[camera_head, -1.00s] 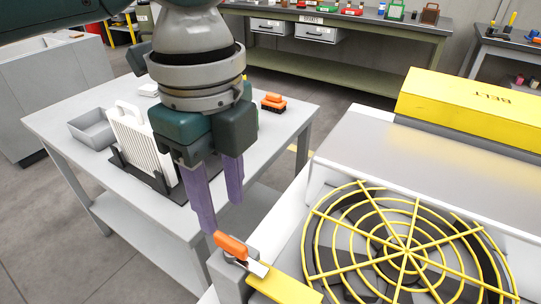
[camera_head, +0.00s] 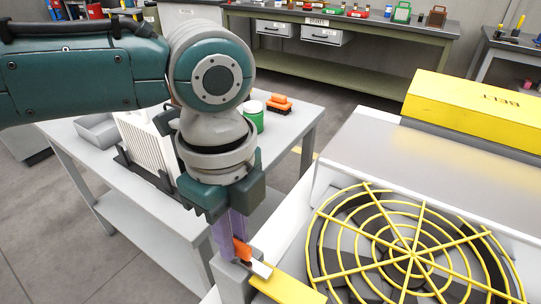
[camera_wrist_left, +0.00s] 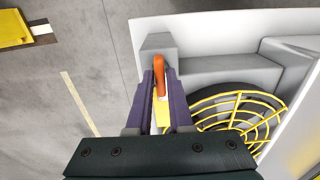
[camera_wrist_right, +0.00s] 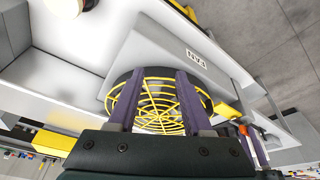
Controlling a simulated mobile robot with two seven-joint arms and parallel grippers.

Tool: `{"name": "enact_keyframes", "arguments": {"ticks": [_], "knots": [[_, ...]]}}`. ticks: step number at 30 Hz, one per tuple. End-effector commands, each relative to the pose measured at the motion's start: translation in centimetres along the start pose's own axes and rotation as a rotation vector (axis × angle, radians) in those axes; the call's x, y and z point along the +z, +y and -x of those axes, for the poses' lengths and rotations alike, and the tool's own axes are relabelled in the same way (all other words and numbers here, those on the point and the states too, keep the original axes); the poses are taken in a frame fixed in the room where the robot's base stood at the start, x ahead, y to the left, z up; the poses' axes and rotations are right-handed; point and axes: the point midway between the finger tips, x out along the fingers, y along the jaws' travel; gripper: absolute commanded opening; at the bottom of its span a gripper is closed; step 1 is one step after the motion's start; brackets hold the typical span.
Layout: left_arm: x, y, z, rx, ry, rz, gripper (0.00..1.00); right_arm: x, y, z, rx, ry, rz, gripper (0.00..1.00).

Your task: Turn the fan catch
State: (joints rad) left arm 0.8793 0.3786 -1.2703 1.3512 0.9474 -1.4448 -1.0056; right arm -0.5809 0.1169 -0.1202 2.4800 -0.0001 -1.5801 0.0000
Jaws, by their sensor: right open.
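The fan catch has an orange handle (camera_head: 242,251) on a metal lever (camera_head: 262,270), beside a yellow bar (camera_head: 288,289) at the corner of the fan housing. My left gripper (camera_head: 231,250) reaches down onto the handle. In the left wrist view the orange handle (camera_wrist_left: 160,76) lies between the purple fingers (camera_wrist_left: 161,85), which are close together on both sides of it. The yellow round fan guard (camera_head: 412,252) is to the right of the catch. My right gripper (camera_wrist_right: 160,85) is open and empty, with the fan guard visible beyond its fingers.
A yellow box marked BELT (camera_head: 478,112) stands behind the fan. A grey table (camera_head: 150,215) at left holds a white ribbed filter (camera_head: 147,142), a grey tray (camera_head: 97,130), a green jar (camera_head: 252,114) and an orange-topped brush (camera_head: 279,103). A workbench (camera_head: 350,75) stands behind.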

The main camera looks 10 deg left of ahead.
Motion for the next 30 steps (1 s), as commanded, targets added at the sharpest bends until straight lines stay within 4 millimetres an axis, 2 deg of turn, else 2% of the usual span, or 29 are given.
{"name": "enact_keyframes", "arguments": {"ticks": [1,5,20,30], "knots": [[0.0,0.0,0.0,0.0,0.0,0.0,0.12,0.0,0.0,0.0,0.0,0.0,0.0,0.5],[0.0,0.0,0.0,0.0,0.0,0.0,0.0,0.0,0.0,0.0,0.001,0.001,0.001,0.5],[0.0,0.0,0.1,0.001,0.001,0.006,0.0,-0.1,0.2,0.1,0.005,0.0,0.005,0.5],[-0.1,0.0,0.3,0.002,0.004,0.141,0.0,-0.6,0.2,1.6,0.004,0.001,0.005,0.5]]}}
